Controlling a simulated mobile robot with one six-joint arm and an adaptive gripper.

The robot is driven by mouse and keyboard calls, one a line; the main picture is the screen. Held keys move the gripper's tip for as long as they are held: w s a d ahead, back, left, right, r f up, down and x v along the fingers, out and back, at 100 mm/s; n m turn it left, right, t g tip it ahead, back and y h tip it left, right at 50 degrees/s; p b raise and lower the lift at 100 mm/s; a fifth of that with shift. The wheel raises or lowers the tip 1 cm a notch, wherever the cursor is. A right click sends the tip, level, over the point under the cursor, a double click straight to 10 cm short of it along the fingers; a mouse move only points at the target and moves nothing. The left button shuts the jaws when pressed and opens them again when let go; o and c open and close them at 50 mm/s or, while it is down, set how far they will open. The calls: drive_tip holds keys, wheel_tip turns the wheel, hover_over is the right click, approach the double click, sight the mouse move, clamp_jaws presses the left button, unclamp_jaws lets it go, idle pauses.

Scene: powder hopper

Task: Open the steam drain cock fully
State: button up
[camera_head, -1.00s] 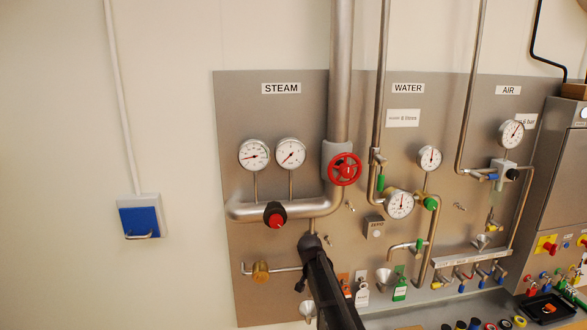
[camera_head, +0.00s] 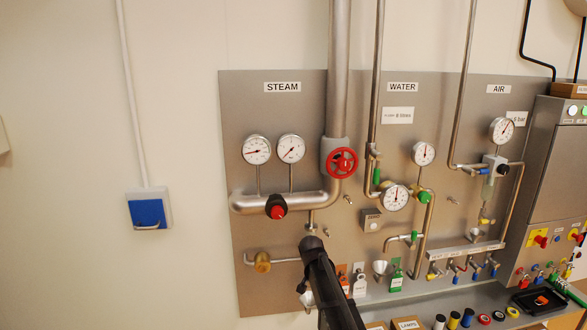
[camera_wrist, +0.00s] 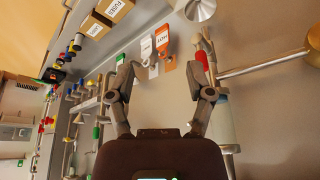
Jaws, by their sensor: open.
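In the wrist view, a red handle (camera_wrist: 200,68) sits on the small steel pipe where it meets the brass fitting's line; I take it to be the steam drain cock. My gripper (camera_wrist: 166,74) is open, its two dark fingers spread. The right finger is beside the red handle and partly overlaps it; I cannot tell whether they touch. Nothing is seen held between the fingers. In the head view, my dark arm covers the end of the pipe right of the brass fitting (camera_head: 262,262), so the cock is hidden there.
A steel funnel (camera_wrist: 200,9) and hanging tags (camera_wrist: 162,38) are close to the fingers. Above in the head view are the red steam handwheel (camera_head: 342,162) and a red-capped black knob (camera_head: 276,207) on the thick steam pipe.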

drive_tip(key=s+d+f+n+g+b, duration=0.1)
drive_tip(key=s+d+f+n+b, duration=0.1)
drive_tip(key=s, duration=0.7)
drive_tip(key=s+d+f+n+g+y+b, duration=0.1)
drive_tip(key=s+d+f+n+b, duration=0.1)
drive_tip(key=s, duration=0.7)
drive_tip(key=s+d+f+n+g+y+b, duration=0.1)
drive_tip(key=s+d+f+b, duration=0.3)
drive_tip(key=s, duration=0.6)
wheel_tip(320, 180, down, 2)
drive_tip(key=shift+d+n+g, duration=0.25)
drive_tip(key=shift+n+g, duration=0.15)
